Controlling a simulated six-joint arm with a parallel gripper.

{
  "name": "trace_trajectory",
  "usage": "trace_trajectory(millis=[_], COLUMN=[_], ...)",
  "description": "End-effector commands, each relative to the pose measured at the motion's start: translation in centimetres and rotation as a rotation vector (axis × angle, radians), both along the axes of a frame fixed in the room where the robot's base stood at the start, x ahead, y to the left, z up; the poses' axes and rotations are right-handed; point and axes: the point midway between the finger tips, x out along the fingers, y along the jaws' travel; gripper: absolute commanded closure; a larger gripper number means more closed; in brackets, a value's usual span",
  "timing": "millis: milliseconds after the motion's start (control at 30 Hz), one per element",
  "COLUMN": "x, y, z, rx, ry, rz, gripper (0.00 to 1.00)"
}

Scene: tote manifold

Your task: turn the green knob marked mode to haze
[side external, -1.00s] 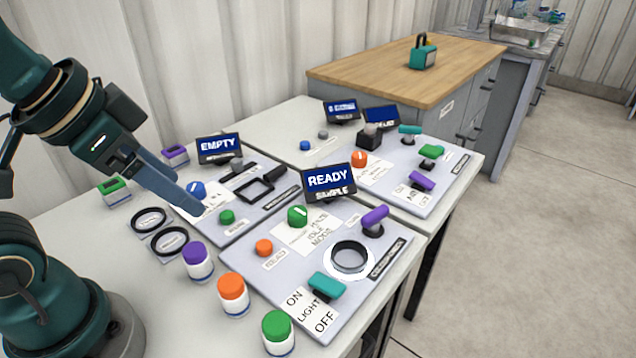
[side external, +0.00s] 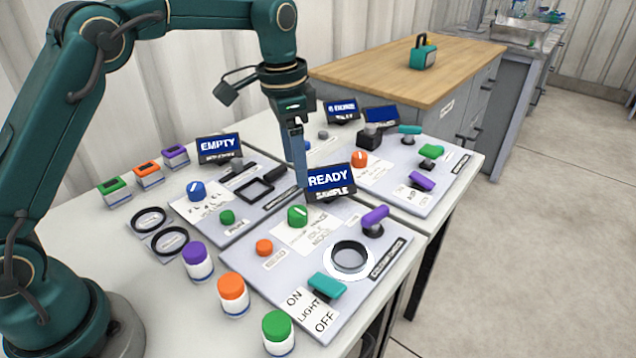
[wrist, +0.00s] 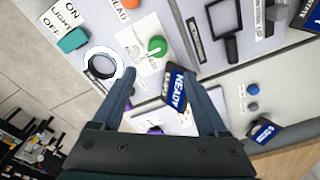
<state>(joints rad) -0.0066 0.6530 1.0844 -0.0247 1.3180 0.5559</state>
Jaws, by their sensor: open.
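The green knob marked mode (side external: 298,215) sits on the front panel, on a white label card with small print, below the READY display (side external: 329,181). A short white line shows on its top. In the wrist view the green knob (wrist: 157,45) is above the gap between the fingers, toward the top of the picture. My gripper (side external: 298,182) points down, close to the left edge of the READY display in the side view, and appears above the panel. In the wrist view its two fingers (wrist: 157,76) are spread wide and empty. Nothing touches the knob.
An orange button (side external: 264,247), a purple lever (side external: 375,217), a dark ring (side external: 349,255) and a teal light switch (side external: 327,285) share the panel. Several coloured-lid jars stand in front. The READY display rises near the fingers.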

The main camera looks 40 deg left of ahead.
Motion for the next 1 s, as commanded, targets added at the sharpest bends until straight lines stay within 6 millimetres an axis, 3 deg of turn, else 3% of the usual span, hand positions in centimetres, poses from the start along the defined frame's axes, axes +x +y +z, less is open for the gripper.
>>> trace_trajectory(millis=[133, 600, 1000], x=[0.3, -0.3, -0.2], y=[0.0, -0.1, -0.1], z=[-3.3, -8.7, -9.6], rx=[-0.001, -0.001, -0.001], ry=[0.067, 0.106, 0.101], rz=[0.002, 0.002, 0.003], gripper=[0.24, 0.24, 0.24])
